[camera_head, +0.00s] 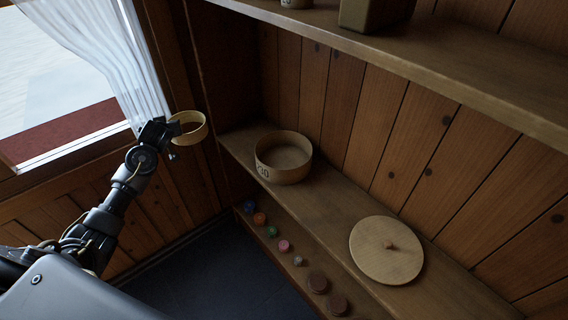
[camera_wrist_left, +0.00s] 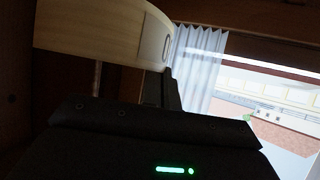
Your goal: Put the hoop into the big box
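The hoop (camera_head: 193,136), a pale wooden ring, is held in the air at the left in the head view, in front of the window side. My left gripper (camera_head: 173,134) is shut on its near left wall. My right gripper is not in view.
A round lid (camera_head: 375,262) with a knob lies on the same shelf (camera_head: 325,208), nearer and right. An upper shelf (camera_head: 440,68) overhangs behind and carries a box (camera_head: 375,14). Several small coloured items line a lower shelf. A curtain (camera_head: 105,50) hangs at the left.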

